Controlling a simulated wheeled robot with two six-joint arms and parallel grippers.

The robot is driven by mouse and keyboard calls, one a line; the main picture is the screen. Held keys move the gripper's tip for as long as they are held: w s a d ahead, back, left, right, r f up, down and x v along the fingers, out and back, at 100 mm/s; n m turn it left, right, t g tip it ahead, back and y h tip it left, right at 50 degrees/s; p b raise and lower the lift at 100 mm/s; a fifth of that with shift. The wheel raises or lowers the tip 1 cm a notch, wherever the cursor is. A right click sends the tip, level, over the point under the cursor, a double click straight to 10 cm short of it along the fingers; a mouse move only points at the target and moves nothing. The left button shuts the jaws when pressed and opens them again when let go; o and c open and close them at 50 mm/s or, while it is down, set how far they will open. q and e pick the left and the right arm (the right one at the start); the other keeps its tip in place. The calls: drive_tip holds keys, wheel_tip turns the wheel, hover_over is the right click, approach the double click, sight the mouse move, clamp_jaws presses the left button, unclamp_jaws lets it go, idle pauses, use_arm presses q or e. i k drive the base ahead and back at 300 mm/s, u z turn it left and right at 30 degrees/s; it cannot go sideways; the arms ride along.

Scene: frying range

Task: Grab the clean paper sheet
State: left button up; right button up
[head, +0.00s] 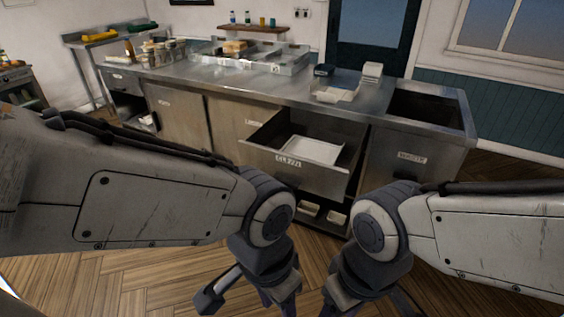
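A white paper sheet (310,149) lies flat in an open metal drawer (263,152) of the steel counter, in the middle of the head view. My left gripper (245,300) hangs low in front of the counter, pointing down, well short of the drawer. My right gripper (370,302) hangs beside it, also pointing down. Both grippers are cut off by the bottom edge, so their fingertips are not clearly seen. Neither touches the sheet.
The steel counter (200,81) holds trays, containers and a stack of white items (372,71). An open bin well (425,107) is at its right end. A lower shelf with white containers (308,208) shows under the drawer. The wooden floor in front is clear.

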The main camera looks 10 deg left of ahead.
sight(318, 150)
drive_tip(key=u, duration=0.05)
drive_tip(key=k, duration=0.45)
drive_tip(key=z, duration=0.85)
drive_tip(key=i, duration=1.9)
drive_tip(key=u, duration=0.9)
drive_tip(key=i, duration=0.6)
drive_tip(key=u, duration=0.4)
